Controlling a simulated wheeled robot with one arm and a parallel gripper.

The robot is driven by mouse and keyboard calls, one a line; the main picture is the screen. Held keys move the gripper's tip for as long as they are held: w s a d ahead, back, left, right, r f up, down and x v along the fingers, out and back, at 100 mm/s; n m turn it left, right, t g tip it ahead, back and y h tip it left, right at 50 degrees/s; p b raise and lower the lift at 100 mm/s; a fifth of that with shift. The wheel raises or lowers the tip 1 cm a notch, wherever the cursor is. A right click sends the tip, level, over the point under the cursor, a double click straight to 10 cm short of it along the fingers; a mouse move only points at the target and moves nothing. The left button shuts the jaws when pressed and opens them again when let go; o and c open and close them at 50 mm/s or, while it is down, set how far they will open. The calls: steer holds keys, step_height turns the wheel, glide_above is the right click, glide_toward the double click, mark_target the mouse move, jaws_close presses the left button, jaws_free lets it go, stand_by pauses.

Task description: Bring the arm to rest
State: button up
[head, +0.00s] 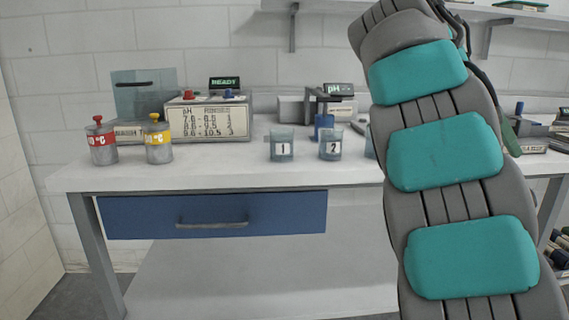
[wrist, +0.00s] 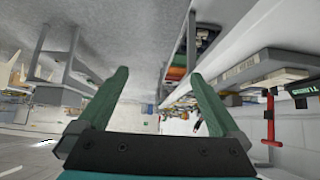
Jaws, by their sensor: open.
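My arm, grey with teal pads, rises large across the right side of the head view. The room looks tilted in that view.
A white bench (head: 225,172) with a blue drawer (head: 215,214) holds red-topped (head: 102,142) and yellow-topped (head: 158,140) canisters, a pH panel box (head: 209,120), and beakers labelled 1 (head: 282,145) and 2 (head: 330,143). A wall shelf (head: 330,7) hangs above.

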steer(key=s+a+f+n+g+y, duration=0.1)
steer(key=s+a+f+n+y, duration=0.2)
steer(key=s+f, duration=0.7)
steer(key=s+a+f+n+g+y, duration=0.1)
steer(key=s+a+f+n+y, duration=0.2)
steer(key=s+a+f+n, duration=0.5)
steer(key=s+a+f+n+y, duration=0.3)
steer(key=s+a+f, duration=0.7)
steer(key=f, duration=0.9)
steer(key=s+n, duration=0.1)
steer(key=n, duration=0.1)
steer(key=shift+s+a+f+n+g, duration=0.25)
steer(key=shift+s+f+n+g, duration=0.1)
steer(key=shift+f+n+g, duration=0.05)
steer(key=shift+c, duration=0.4)
